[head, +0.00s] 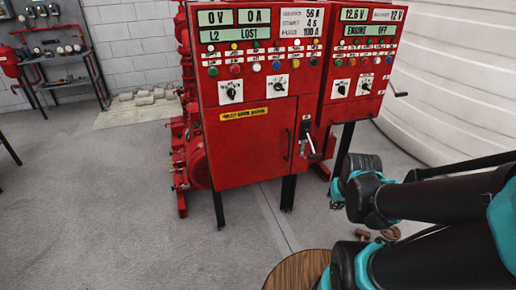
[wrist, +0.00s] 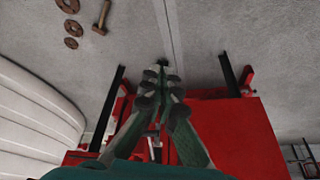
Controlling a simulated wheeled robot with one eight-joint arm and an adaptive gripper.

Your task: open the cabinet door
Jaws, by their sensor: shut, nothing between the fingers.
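The red cabinet (head: 250,100) stands on black legs in the middle of the head view. Its door (head: 245,150) is the lower left panel, with a yellow label and a slim black handle (head: 289,144) near its right edge. The door looks closed. A lever switch (head: 310,140) sits just right of the handle. In the wrist view the cabinet (wrist: 240,140) appears upside down, partly hidden behind my gripper (wrist: 163,68). My gripper is shut and empty, with its fingers together. My arm is at lower right in the head view, and I cannot make out the fingertips there.
A second red panel (head: 362,60) adjoins on the right, with a crank sticking out. A pale ribbed wall (head: 450,70) rises at right. A round wooden top (head: 297,270) is at the bottom. Floor left of the cabinet is clear.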

